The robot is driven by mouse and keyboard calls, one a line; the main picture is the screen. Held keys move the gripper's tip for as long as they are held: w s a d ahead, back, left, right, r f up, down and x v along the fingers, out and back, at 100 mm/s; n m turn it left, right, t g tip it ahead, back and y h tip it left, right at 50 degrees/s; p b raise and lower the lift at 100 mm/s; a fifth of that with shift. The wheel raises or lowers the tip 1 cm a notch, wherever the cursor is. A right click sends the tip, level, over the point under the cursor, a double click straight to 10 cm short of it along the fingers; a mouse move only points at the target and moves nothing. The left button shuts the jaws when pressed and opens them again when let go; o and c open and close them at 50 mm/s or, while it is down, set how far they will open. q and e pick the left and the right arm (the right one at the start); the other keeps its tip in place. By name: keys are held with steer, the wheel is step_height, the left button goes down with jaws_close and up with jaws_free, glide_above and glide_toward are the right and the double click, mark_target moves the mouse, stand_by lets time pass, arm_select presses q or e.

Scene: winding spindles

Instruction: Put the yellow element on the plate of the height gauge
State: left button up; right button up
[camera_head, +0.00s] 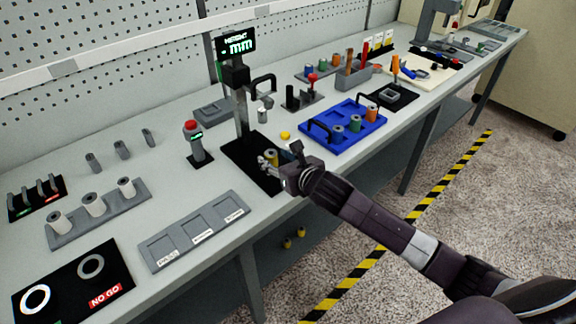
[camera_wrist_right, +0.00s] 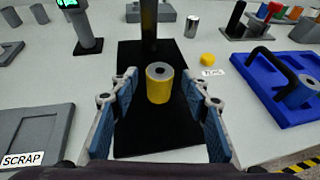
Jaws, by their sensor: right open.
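The yellow element (camera_wrist_right: 159,84) is a yellow cylinder with a grey top and a dark central hole. It stands upright on the black plate of the height gauge (camera_wrist_right: 150,140), in front of the post. It also shows, partly hidden by the gripper, in the head view (camera_head: 271,157). The height gauge (camera_head: 241,110) has a post and a green-lit display reading in mm. My right gripper (camera_wrist_right: 162,98) is open, with its blue-padded fingers on either side of the yellow element and visible gaps to it. My left gripper is not in view.
A blue tray (camera_head: 345,143) with handles and coloured spindles stands to the right. A small yellow disc (camera_head: 285,135) lies by the plate. A post with a red button (camera_head: 193,140) stands left. Grey sorting trays (camera_head: 195,231) lie at the front left.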

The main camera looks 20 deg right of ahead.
steer(key=v, duration=0.9)
steer(key=shift+f+b, duration=0.1)
steer(key=shift+b, duration=0.2)
steer(key=shift+w, duration=0.1)
